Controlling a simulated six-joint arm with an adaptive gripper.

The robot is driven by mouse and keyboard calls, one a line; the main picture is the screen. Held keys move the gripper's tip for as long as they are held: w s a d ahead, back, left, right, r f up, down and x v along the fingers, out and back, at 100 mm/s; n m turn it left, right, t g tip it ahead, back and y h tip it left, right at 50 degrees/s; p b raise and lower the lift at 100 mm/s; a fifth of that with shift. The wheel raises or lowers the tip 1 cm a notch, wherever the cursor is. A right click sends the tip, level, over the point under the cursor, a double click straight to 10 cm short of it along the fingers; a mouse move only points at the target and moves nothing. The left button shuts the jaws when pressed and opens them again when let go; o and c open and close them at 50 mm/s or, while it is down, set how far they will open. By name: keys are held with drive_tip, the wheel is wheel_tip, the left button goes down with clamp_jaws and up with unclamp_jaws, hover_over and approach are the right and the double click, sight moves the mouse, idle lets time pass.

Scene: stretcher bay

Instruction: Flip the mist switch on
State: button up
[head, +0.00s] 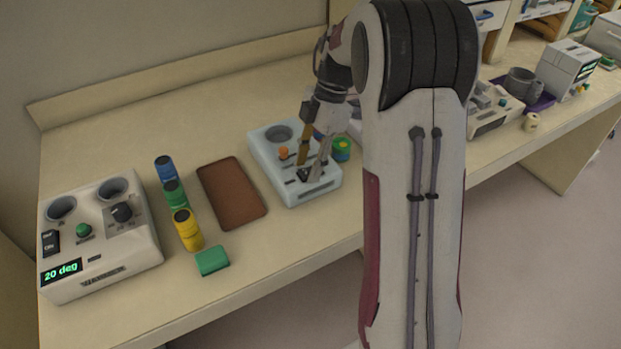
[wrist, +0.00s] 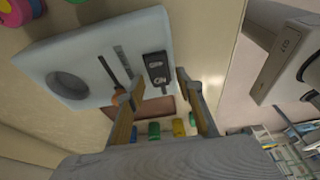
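A pale blue box (head: 325,187) with a round well, an orange-knobbed slider and a small black switch (head: 303,174) stands at the middle of the bench. In the wrist view the box (wrist: 55,58) shows the black switch (wrist: 158,70) with white lettering; I cannot surely read its setting or a mist label. My gripper (head: 311,168) is over the box, pointing down at the switch. In the wrist view my gripper (wrist: 157,82) has its two fingers apart, one either side of the switch's near end, with nothing held. I cannot tell whether a fingertip touches the switch.
A white box (head: 100,268) reading "20 deg" stands at left. Blue (head: 165,168), green (head: 174,193) and yellow (head: 187,230) cylinders, a brown tray (head: 232,193) and a green block (head: 212,261) lie between.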

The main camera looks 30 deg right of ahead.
drive_tip(key=shift+d+y, duration=0.2)
drive_tip(key=shift+y, duration=0.3)
